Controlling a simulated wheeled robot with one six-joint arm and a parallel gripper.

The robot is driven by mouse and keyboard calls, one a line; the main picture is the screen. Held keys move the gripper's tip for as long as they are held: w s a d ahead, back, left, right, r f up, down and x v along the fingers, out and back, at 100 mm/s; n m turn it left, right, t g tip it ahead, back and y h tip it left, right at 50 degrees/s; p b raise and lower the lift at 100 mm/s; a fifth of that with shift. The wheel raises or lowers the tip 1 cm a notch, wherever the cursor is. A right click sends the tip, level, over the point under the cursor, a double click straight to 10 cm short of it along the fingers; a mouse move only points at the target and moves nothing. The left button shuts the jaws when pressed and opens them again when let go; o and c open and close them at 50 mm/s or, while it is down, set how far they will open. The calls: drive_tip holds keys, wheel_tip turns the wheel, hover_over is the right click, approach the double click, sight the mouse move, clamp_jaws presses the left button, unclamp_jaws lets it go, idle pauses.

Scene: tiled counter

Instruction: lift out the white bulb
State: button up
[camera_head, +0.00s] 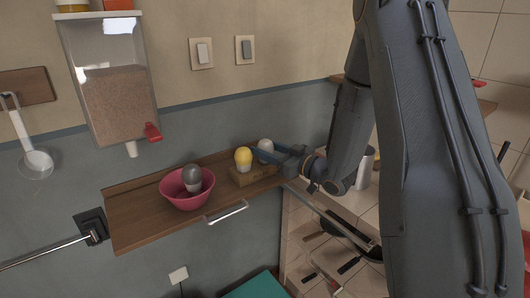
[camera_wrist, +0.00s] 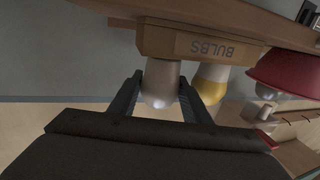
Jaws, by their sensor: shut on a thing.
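The white bulb (camera_head: 265,146) stands upright at the right end of a small wooden box (camera_head: 254,177) on the shelf. In the wrist view, which is upside down, the white bulb (camera_wrist: 160,88) is between the two fingers of my gripper (camera_wrist: 160,80), and its lower end meets the box (camera_wrist: 165,43) marked BULBS. My gripper (camera_head: 268,155) reaches in from the right and is shut on the white bulb. A yellow bulb (camera_head: 243,160) stands in the same box, just left of the white one. How deep the white bulb's base sits is hidden.
A pink bowl (camera_head: 178,200) with a grey bulb (camera_head: 192,175) in it stands left of the box on the wooden shelf (camera_head: 130,227). A dispenser (camera_head: 115,100) with a red tap hangs above left. A white-grey cylinder (camera_head: 366,168) stands behind my arm at right.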

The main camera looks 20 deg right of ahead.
drive_tip(key=shift+r+b, duration=0.9)
drive_tip(key=shift+r, duration=3.9)
